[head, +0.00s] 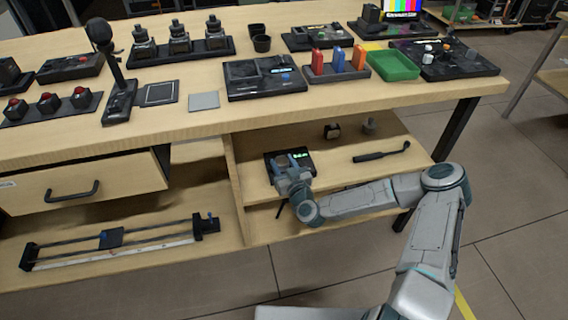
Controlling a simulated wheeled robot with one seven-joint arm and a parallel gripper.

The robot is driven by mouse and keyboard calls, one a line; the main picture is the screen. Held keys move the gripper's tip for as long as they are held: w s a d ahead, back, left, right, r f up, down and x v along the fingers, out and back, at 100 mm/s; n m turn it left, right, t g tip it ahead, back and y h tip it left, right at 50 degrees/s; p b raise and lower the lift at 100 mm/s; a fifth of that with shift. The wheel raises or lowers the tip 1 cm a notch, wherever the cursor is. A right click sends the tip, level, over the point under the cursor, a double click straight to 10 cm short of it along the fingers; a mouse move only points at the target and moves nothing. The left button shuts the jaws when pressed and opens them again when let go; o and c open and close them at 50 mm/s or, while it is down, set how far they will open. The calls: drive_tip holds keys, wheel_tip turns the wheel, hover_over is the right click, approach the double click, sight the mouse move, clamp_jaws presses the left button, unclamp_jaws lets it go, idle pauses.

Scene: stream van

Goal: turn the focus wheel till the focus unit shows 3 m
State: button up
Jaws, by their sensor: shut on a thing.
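The focus unit (305,165) is a small dark box on the shelf under the table. Its small green display (299,155) is lit, but the figures are too small to read. My gripper (283,163) is at the front left of the unit, with its fingers against it. It is shut on what appears to be the focus wheel, which the fingers and wrist hide. My arm reaches in from the right, low in front of the shelf.
On the same shelf lie a black crank-like handle (381,153) and two small objects behind. The tabletop (200,125) overhangs the shelf. A drawer (85,185) stands to the left, a slider rail (120,240) below it. The shelf's front right is clear.

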drive_tip(key=shift+h, duration=0.3)
drive_tip(key=o, duration=1)
drive_tip(key=p+v, duration=0.1)
drive_tip(key=v, duration=1.2)
drive_tip(key=shift+s, duration=0.35)
drive_tip(key=shift+d+f, duration=0.1)
drive_tip(key=shift+d, duration=0.05)
